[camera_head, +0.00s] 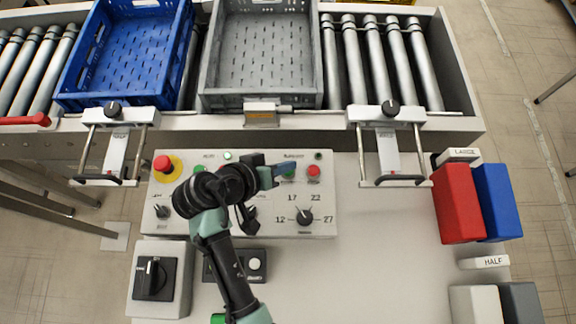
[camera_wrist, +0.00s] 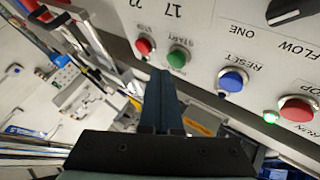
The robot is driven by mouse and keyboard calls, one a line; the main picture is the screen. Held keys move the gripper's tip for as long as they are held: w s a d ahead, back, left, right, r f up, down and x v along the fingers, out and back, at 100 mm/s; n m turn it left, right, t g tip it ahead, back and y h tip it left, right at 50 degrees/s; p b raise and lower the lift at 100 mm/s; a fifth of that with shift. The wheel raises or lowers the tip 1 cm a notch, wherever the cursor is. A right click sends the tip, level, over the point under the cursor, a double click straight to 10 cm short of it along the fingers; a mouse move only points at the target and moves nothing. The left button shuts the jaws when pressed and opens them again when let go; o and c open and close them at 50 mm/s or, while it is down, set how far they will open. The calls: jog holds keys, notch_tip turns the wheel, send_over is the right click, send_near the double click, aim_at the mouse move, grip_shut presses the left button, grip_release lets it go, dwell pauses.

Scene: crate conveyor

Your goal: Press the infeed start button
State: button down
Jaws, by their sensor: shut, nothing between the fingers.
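The sloped control panel (camera_head: 265,222) stands in front of the conveyor. A green button (camera_head: 288,175) marked START sits beside a red button (camera_head: 313,171). In the wrist view the green button (camera_wrist: 179,57) and red button (camera_wrist: 144,47) both show clear of the fingers. My gripper (camera_head: 291,168) is shut and empty, its blue fingers over the panel's upper right, partly covering the green button in the head view. In the wrist view the gripper's fingertips (camera_wrist: 160,78) appear just short of the green button; I cannot tell the exact gap.
A blue RESET button (camera_wrist: 232,81) and another red button (camera_wrist: 296,108) lie along the panel. A red emergency stop (camera_head: 163,163) and a dial (camera_head: 305,217) are also there. A blue crate (camera_head: 123,101) and grey crate (camera_head: 262,101) sit on the conveyor behind. Coloured blocks stand right.

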jog(key=shift+f, duration=0.45)
